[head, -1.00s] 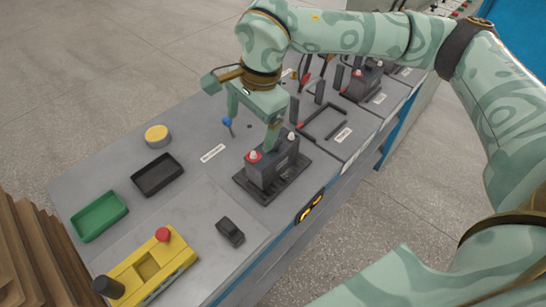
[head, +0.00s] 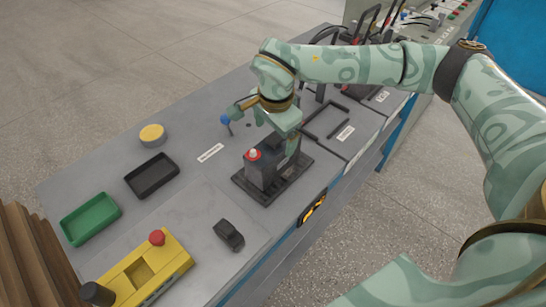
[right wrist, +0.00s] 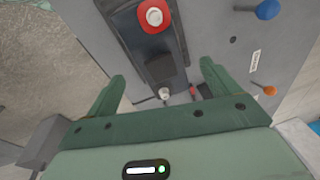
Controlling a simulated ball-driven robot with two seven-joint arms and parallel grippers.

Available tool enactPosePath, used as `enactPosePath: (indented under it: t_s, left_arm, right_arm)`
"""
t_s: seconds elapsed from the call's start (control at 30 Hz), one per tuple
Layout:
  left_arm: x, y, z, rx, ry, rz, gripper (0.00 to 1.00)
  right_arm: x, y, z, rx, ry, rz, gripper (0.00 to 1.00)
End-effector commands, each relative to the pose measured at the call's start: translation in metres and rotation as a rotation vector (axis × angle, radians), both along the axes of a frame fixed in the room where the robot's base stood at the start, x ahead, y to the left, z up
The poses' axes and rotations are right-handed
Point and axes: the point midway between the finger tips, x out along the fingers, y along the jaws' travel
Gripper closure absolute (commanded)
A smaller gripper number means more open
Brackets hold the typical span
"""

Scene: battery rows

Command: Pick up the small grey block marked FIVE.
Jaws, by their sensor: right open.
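A small dark grey block (head: 262,172), with a red-ringed terminal and a second pale terminal, sits upright in a black tray (head: 297,178) on the bench. Its marking cannot be read, so I cannot tell whether it says FIVE. My right gripper (head: 290,146) is over the block's far end and hides part of it. In the right wrist view, the right gripper's (right wrist: 163,82) fingers are apart, with the block's top (right wrist: 157,45) between and beyond them. Whether they touch it cannot be told. My left gripper is not in view.
A blue-knobbed lever (head: 226,120) stands left of the gripper. A yellow control box (head: 140,270), a small black part (head: 228,234), a green tray (head: 90,218), a black tray (head: 152,175) and a yellow round piece (head: 152,134) are on the left. More black frames and blocks stand behind right.

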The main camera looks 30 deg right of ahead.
Motion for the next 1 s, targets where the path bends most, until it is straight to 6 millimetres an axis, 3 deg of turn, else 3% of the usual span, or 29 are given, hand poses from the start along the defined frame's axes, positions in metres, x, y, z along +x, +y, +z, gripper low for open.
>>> enactPosePath:
  t_s: [0.03, 0.17, 0.4, 0.47, 0.73, 1.0]
  left_arm:
    - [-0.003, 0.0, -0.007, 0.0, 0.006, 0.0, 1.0]
    - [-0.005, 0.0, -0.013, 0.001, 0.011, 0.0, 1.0]
    - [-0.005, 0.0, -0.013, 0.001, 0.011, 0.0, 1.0]
    - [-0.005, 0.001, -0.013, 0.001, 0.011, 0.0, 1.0]
    - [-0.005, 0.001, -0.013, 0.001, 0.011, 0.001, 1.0]
    - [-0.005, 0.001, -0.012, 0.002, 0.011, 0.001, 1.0]
  right_arm:
    - [0.001, -0.001, -0.014, 0.0, 0.006, -0.001, 0.12]
    - [0.003, -0.003, -0.034, 0.0, 0.005, 0.001, 0.12]
    - [0.004, -0.003, -0.035, 0.0, 0.001, 0.001, 0.12]
    - [0.004, -0.003, -0.035, 0.0, 0.001, 0.001, 0.26]
    - [0.004, -0.003, -0.035, 0.0, 0.002, 0.0, 1.0]
    - [0.006, -0.003, -0.032, 0.001, -0.005, 0.0, 1.0]
